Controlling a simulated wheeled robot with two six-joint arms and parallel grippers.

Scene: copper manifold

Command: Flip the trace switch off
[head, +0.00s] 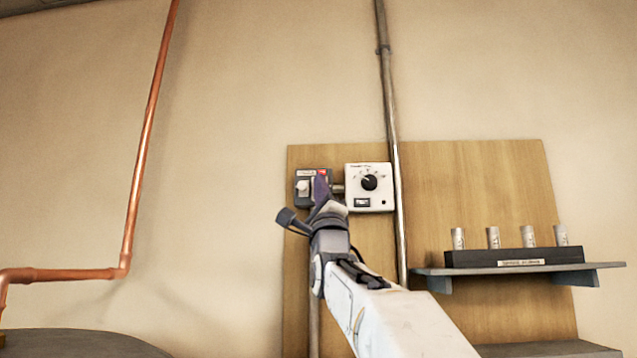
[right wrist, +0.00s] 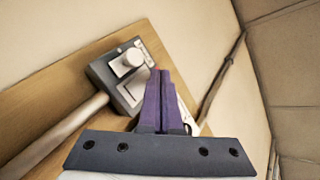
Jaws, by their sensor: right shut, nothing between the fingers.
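A small dark grey switch box (head: 303,175) is mounted on a wooden wall board. It has a pale round knob and a label with a red patch; I take it to be the trace switch. My right gripper (head: 321,180) is in front of the box's right side, its purple fingers shut and empty. In the right wrist view the switch box (right wrist: 104,73) is left of the shut fingertips (right wrist: 160,74). I cannot tell whether the fingertips touch it. The fingers hide part of its right side, and the switch position is unclear. My left gripper is not in view.
A white control box (head: 370,200) with a black dial is just right of the switch box. A grey conduit (head: 391,110) runs down beside it. A shelf (head: 430,271) with several metal cylinders is at right. A copper pipe (head: 140,165) runs along the left wall.

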